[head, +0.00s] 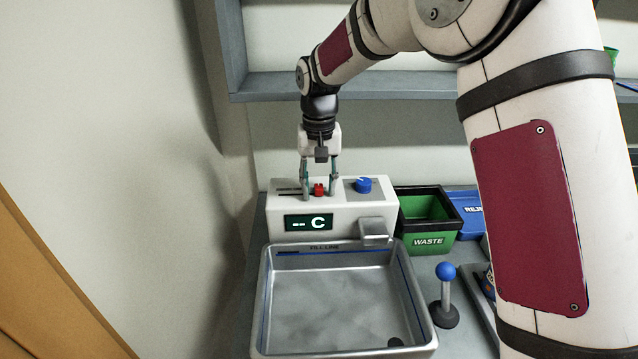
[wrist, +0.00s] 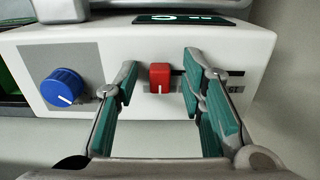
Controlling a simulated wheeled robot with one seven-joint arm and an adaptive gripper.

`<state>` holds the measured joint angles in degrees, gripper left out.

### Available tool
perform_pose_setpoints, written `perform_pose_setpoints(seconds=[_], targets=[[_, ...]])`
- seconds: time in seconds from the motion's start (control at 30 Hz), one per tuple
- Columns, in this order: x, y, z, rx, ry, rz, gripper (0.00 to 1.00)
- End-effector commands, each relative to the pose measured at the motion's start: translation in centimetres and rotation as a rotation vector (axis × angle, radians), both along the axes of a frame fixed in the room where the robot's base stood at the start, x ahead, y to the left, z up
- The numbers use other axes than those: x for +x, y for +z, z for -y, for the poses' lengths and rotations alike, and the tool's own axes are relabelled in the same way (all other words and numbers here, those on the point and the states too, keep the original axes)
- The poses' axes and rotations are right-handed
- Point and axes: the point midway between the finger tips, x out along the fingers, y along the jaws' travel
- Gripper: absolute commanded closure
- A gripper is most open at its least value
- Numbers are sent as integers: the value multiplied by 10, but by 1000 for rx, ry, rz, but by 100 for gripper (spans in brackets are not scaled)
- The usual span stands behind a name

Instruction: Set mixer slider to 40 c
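The mixer is a white box (head: 345,215) behind the basin, with a green display (head: 308,222) on its front reading "-- C". Its slider is a red knob (head: 319,189) in a dark slot on top; the red knob (wrist: 160,77) also shows in the wrist view. My gripper (head: 319,192) points down over the mixer with its fingers apart. In the wrist view the teal fingers (wrist: 163,85) stand on either side of the red knob, with a gap on each side. A blue dial (head: 363,185) sits beside the slider; it also shows in the wrist view (wrist: 62,87).
A metal basin (head: 425,300) stands in front of the mixer, under a spout (head: 374,228). A green waste bin (head: 430,240) and a blue reject bin (head: 468,206) are to the right. A blue-knobbed lever (head: 446,290) stands beside the basin. A wall is close on the left.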

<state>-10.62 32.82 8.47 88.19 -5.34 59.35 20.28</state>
Motion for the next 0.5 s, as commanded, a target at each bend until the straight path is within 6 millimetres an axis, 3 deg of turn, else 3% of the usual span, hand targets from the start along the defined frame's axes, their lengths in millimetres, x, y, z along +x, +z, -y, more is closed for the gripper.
perform_pose_setpoints(seconds=[0.03,0.2,0.5], targets=[[0,0,0,0,0,0,63],[0,0,0,0,0,0,100],[0,0,-8,0,3,0,100]])
